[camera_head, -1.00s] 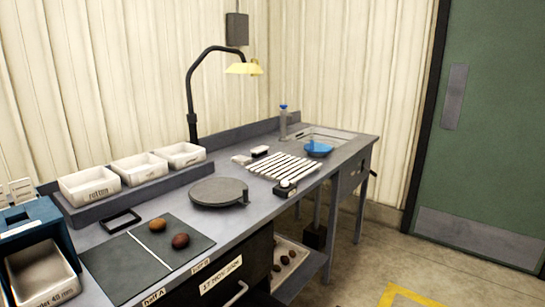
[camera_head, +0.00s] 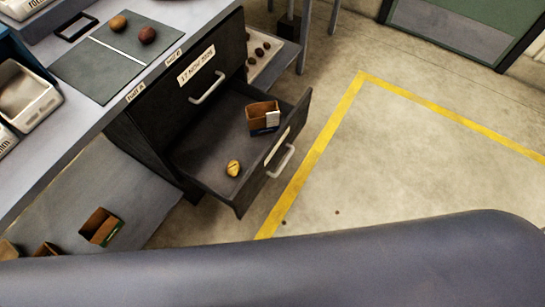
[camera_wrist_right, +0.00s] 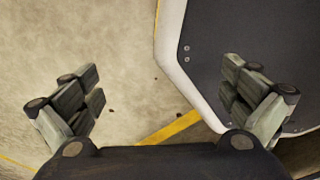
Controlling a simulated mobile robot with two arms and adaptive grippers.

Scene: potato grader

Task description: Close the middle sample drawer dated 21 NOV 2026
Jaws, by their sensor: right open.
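The open drawer (camera_head: 215,180) is pulled well out of the dark cabinet under the bench in the head view. A small brown carton (camera_head: 262,116) with a white label and a yellowish potato (camera_head: 233,168) lie in it. The drawer front has a pale handle (camera_head: 281,161) and a label seen too obliquely to read. Above it is a shut drawer (camera_head: 172,88) labelled 17 NOV 2026, with its own handle (camera_head: 208,88). My right gripper (camera_wrist_right: 165,105) is open and empty above the floor in the right wrist view. My left gripper is in neither view.
A dark mat (camera_head: 75,75) with two potatoes lies on the bench. A lower shelf (camera_head: 85,200) at left holds several small cartons. A tray (camera_head: 272,45) of dark potatoes sits behind the cabinet.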

